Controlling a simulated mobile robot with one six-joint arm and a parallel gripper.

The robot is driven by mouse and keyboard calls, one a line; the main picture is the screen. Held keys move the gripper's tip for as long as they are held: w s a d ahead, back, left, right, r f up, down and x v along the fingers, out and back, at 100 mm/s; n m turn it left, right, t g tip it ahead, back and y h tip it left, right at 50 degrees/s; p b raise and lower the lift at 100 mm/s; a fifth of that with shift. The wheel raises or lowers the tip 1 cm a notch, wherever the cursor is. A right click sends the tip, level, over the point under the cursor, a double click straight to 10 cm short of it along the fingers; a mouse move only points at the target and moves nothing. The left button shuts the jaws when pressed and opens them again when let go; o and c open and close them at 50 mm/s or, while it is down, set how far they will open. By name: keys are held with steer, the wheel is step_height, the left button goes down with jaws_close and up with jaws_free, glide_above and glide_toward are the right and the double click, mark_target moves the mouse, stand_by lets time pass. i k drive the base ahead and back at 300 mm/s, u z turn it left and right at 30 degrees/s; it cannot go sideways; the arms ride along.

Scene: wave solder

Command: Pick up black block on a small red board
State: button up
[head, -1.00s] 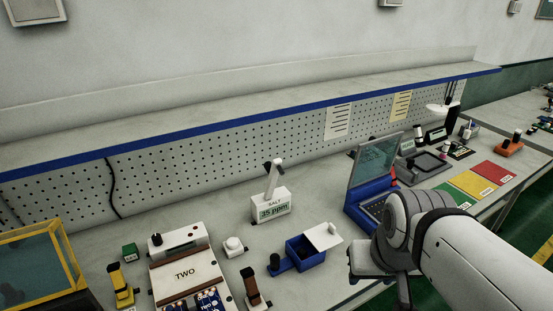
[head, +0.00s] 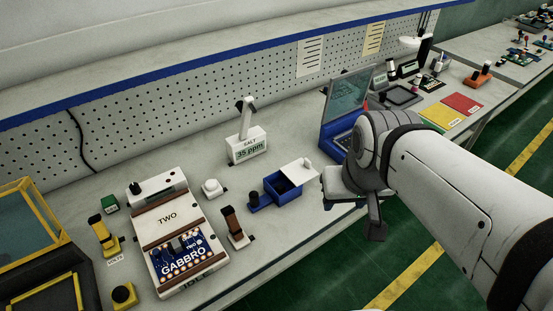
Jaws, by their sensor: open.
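I cannot clearly make out a black block on a small red board. The nearest match is a small orange-red piece (head: 477,78) with dark parts on top, far off at the upper right of the bench; its details are too small to tell. My gripper (head: 350,198) is at the end of my white arm, which comes in from the right. It is open, with nothing seen in it, near the bench's front edge to the right of the blue box. Its fingers are partly hidden by the wrist, which also covers part of the bench.
Red (head: 462,104) and yellow (head: 440,115) mats lie beyond.

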mark_target(280, 189)
steer(key=u, duration=1.5)
steer(key=k, duration=0.75)
steer(key=z, duration=0.55)
steer(key=i, duration=1)
steer(key=u, duration=0.05)
